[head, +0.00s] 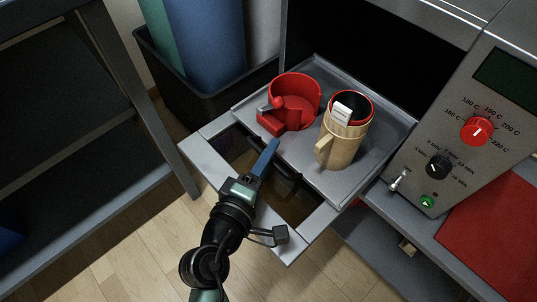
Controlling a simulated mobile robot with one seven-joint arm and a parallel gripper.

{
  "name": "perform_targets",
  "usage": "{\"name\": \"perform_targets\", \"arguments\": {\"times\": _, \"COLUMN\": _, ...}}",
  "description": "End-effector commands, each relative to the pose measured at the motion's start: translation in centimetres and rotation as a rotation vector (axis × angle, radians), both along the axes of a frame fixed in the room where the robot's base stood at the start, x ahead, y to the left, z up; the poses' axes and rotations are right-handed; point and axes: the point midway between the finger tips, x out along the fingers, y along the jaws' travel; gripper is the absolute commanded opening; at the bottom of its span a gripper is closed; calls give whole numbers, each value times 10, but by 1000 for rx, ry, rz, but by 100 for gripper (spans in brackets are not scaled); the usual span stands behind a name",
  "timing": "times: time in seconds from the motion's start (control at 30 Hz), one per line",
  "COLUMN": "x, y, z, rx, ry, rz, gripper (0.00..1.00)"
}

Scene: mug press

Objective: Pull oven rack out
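The oven rack (358,178) is a grey metal tray standing out from the dark oven opening. At its front is a flat grey handle frame (205,158) with an open gap. On the tray are a red holder (296,92) with a cut-out side and, to its right, a light wooden mug (345,147) with a red-and-black inside and a white tag. My gripper (275,158) is over the gap in the handle frame, near the tray's front edge. One blue finger shows clearly; the other is dark and hard to make out. I cannot tell if it touches the rack.
The oven's control panel (460,125) with red and black knobs is at the right, above a red mat (497,235). A black bin (190,90) with blue and green rolls stands behind left. A dark shelf unit (60,150) is at the left. Wooden floor (130,255) is clear in front.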

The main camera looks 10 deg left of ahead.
Motion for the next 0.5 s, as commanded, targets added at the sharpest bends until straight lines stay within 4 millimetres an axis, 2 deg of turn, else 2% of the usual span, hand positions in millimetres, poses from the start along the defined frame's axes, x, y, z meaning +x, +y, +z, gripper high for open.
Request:
{"name": "perform_targets", "arguments": {"times": 0.33, "x": -4, "y": 1, "z": 1, "rx": -1, "ry": 1, "rz": 0, "gripper": 45}}
{"name": "perform_targets", "arguments": {"times": 0.5, "x": -25, "y": 6, "z": 6, "rx": -1, "ry": 4, "rz": 2, "gripper": 45}}
